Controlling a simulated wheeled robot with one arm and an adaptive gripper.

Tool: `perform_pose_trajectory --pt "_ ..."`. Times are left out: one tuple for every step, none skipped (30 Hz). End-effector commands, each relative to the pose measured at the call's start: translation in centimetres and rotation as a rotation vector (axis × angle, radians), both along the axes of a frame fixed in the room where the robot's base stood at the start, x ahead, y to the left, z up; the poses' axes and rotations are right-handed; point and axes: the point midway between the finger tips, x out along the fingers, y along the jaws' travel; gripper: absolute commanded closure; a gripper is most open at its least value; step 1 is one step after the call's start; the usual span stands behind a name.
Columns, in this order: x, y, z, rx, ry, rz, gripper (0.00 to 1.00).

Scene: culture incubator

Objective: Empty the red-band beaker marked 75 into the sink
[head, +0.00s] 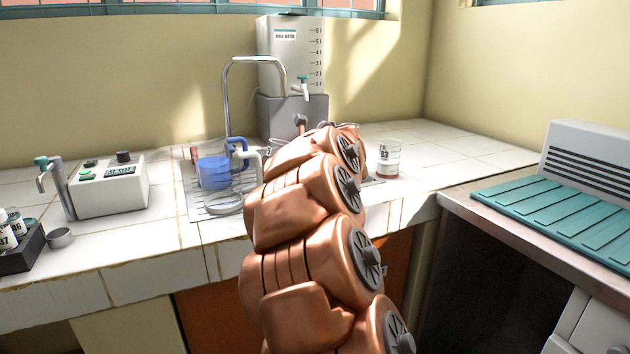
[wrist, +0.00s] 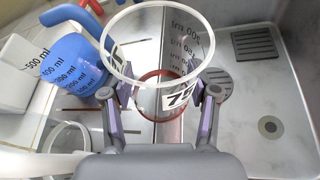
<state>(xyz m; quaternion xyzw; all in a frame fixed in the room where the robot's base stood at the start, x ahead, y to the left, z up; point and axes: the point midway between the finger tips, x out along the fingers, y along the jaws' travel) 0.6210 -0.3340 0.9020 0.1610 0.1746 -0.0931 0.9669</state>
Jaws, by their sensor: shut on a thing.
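The beaker marked 75 (wrist: 181,95) is clear glass with a white label and a red band near its base. In the wrist view it stands between the two fingers of my gripper (wrist: 163,95), which is shut on it. Its open rim faces the camera, and I cannot tell its tilt or whether it holds liquid. The steel sink (wrist: 235,145) lies beneath and to the right of it, with a round drain (wrist: 270,127). In the head view my arm hides the gripper and most of the sink.
A blue graduated jug (head: 213,173) stands left of my arm, also in the wrist view (wrist: 75,62). Another red-band beaker, marked 82 (head: 388,160), stands on the counter at right. A tall tap (head: 227,100) and a water tank (head: 290,50) stand behind.

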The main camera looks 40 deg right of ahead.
Motion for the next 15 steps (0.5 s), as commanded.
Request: perform_pose_trajectory --pt "0.0 0.3 0.2 -0.038 0.006 0.0 0.77" --pt "0.1 0.4 0.4 -0.06 0.012 0.0 0.77" --pt "0.1 0.5 0.5 -0.089 0.02 -0.001 0.77" --pt "0.1 0.6 0.6 -0.108 0.025 0.0 0.77" --pt "0.2 0.7 0.7 -0.128 0.029 -0.001 0.77" --pt "0.2 0.8 0.8 -0.153 0.036 -0.001 0.77" --pt "0.2 0.8 0.9 -0.169 0.041 0.0 0.77" --pt "0.3 0.9 0.9 -0.185 0.046 0.0 0.77" --pt "0.3 1.0 1.0 -0.204 0.051 0.0 0.77" --pt "0.3 1.1 1.1 -0.216 0.054 0.0 0.77" --pt "0.3 1.1 1.2 -0.228 0.057 0.001 0.77" --pt "0.3 1.2 1.3 -0.241 0.06 0.001 0.77" --pt "0.3 1.3 1.3 -0.249 0.062 0.001 0.77" --pt "0.4 1.3 1.4 -0.258 0.064 0.001 0.77" --pt "0.4 1.3 1.5 -0.265 0.066 0.001 0.77"
